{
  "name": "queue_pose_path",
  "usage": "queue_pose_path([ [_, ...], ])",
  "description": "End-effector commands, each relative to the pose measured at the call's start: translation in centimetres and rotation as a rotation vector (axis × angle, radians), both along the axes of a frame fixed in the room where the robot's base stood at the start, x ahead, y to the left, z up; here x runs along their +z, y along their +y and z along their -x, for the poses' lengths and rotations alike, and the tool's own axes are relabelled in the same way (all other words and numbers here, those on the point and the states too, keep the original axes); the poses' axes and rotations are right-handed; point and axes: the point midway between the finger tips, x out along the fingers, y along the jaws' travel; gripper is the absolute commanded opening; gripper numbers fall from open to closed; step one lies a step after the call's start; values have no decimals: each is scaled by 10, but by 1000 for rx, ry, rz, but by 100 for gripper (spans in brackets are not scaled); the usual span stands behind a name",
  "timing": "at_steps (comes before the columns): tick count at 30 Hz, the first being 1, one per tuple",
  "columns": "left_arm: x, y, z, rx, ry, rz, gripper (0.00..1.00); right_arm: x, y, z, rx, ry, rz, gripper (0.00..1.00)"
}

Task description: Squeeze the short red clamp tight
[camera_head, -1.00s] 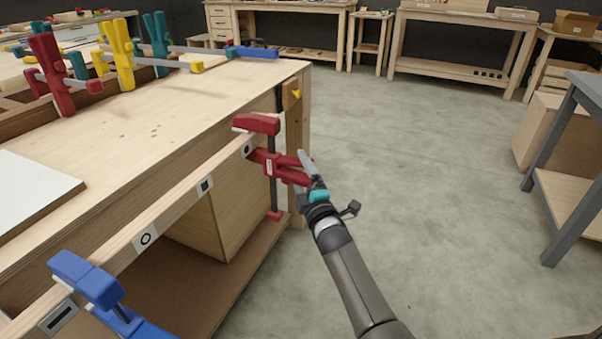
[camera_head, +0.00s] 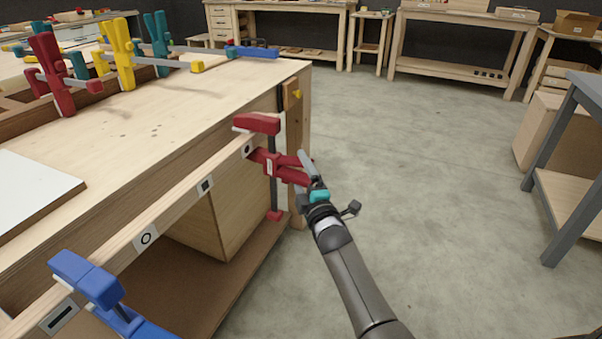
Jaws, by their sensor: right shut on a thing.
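The short red clamp (camera_head: 257,124) sits on the right end of the light wooden rail (camera_head: 165,222) along the front of the workbench. Its dark bar runs down to a red foot (camera_head: 274,215), and its red handles stick out to the right. My right gripper (camera_head: 305,172) comes from below right and is shut on the red clamp's handles. The handles look close together at the gripper; the fingertips are partly hidden by them. My left gripper is not in view.
A blue clamp (camera_head: 87,279) sits on the near left end of the rail. Larger red (camera_head: 52,75), yellow (camera_head: 119,55) and teal (camera_head: 158,42) clamps stand on the bench at the back left. A grey-legged table (camera_head: 556,190) stands at the right. The floor between is clear.

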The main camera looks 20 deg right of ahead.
Motion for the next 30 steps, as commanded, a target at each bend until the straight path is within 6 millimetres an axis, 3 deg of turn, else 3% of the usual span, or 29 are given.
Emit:
queue_pose_path([
  [5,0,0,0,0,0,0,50,-6,2,1,1,14,-2,0],
  [6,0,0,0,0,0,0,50,-6,2,1,1,14,-2,98],
  [20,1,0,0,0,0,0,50,-9,1,3,-1,21,-5,100],
  [30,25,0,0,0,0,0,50,-10,4,39,-3,20,-7,100],
])
